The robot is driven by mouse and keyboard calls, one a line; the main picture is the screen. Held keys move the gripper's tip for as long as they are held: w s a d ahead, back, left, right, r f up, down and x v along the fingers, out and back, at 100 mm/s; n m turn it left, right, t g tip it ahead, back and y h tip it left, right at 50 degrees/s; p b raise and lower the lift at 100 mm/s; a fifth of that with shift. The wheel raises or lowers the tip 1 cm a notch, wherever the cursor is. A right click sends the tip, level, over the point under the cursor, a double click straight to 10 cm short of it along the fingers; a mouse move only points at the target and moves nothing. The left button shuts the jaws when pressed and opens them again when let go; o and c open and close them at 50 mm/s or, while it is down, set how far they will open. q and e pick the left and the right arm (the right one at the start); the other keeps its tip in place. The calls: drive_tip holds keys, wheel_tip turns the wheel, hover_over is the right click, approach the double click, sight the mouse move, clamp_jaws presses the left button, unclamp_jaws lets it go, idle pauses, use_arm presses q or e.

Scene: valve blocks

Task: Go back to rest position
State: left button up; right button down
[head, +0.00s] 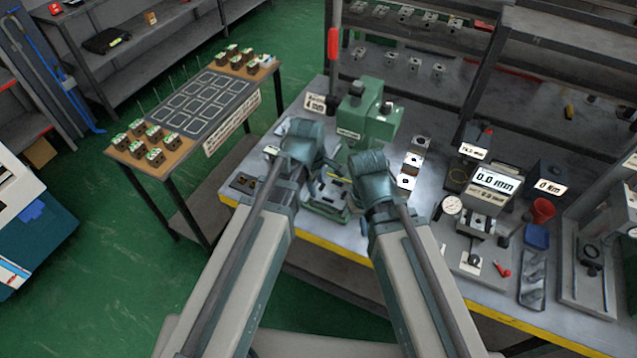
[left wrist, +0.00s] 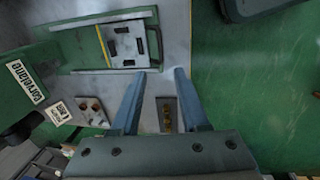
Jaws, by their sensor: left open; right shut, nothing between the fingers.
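My left gripper (head: 318,160) is over the front of the workbench, beside the green press (head: 364,115). In the left wrist view its two blue-grey fingers (left wrist: 158,85) are apart, with nothing held. A small dark tray with brown pieces (left wrist: 167,115) lies below, visible between the fingers. The press bed with its slotted plate (left wrist: 130,43) lies beyond the fingertips. My right gripper (head: 370,175) is just right of the left one, above the bench by the press base; its fingertips are hidden in the head view. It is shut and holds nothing.
A side table (head: 165,165) at the left carries several valve blocks and a marked grid. Gauges and a display (head: 494,181) stand on the bench at the right. Green floor is open at the left.

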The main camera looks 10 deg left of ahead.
idle(0.4)
use_arm(q)
drive_tip(key=s+d+f+m+g+y+b, duration=0.1)
drive_tip(key=s+m+g, duration=0.1)
drive_tip(key=s+m, duration=1)
drive_tip(key=m, duration=0.5)
drive_tip(key=shift+d+f+m+y, duration=0.35)
drive_tip(key=shift+f+m+y, duration=0.05)
use_arm(e)
drive_tip(key=shift+f, duration=0.8)
use_arm(q)
drive_tip(key=shift+w, duration=0.15)
use_arm(e)
drive_tip(key=shift+w, duration=0.1)
